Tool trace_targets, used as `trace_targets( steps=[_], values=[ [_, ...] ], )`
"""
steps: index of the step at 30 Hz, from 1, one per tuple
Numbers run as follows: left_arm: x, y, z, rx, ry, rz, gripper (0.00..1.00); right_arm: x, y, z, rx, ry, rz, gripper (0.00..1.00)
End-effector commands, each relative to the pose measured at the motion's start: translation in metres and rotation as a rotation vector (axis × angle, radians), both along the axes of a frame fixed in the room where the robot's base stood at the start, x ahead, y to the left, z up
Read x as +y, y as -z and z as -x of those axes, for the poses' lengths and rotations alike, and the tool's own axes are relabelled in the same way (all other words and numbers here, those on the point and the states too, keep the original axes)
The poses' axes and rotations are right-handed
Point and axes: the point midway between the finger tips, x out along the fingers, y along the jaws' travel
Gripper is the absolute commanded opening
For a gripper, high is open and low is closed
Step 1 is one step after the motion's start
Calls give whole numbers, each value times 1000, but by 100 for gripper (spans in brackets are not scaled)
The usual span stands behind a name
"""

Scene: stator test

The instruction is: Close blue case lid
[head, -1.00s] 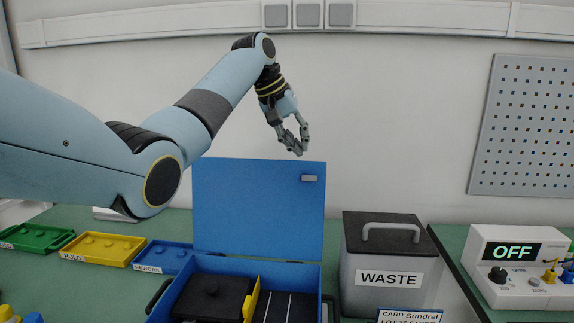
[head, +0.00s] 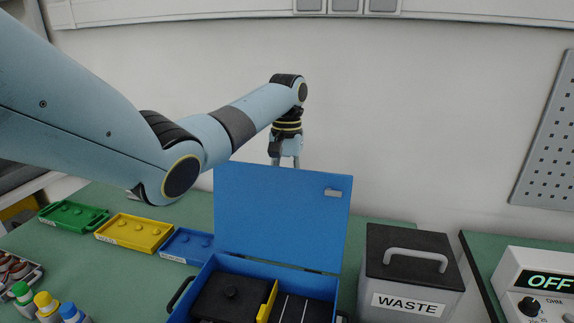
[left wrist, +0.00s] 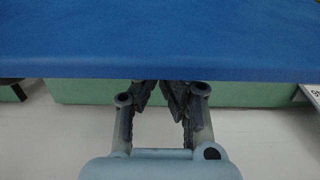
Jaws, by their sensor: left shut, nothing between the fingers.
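The blue case (head: 215,264) stands on the green bench with its lid (head: 280,215) upright and open. A black block with a knob (head: 230,297) and a yellow piece (head: 268,302) lie inside it. My left gripper (head: 286,165) is behind the lid's top edge, and its fingertips are hidden by the lid in the head view. In the left wrist view my left gripper (left wrist: 159,92) is shut and empty, with its tips at the edge of the blue lid (left wrist: 160,40). I cannot tell whether they touch. My right gripper is not in view.
A grey waste bin (head: 408,270) with a handle stands right of the case. Green (head: 73,216), yellow (head: 133,232) and blue (head: 187,245) trays lie left of it. The wall is close behind the lid.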

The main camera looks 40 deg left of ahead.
Motion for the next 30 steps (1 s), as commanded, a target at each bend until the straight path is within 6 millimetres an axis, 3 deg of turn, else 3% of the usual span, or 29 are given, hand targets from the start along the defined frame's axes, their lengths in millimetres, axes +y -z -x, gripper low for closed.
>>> trace_targets(
  steps=[7, 21, 25, 30],
  values=[
    [-2, 20, 2, -1, 1, 0, 0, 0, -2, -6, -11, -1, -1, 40],
    [-2, 22, 0, -9, 1, -4, 0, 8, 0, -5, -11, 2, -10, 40],
    [-4, 20, 0, -34, 1, -18, 0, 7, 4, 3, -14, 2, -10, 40],
    [-6, 12, 12, -66, 0, -32, 0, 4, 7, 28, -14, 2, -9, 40]
  ],
)
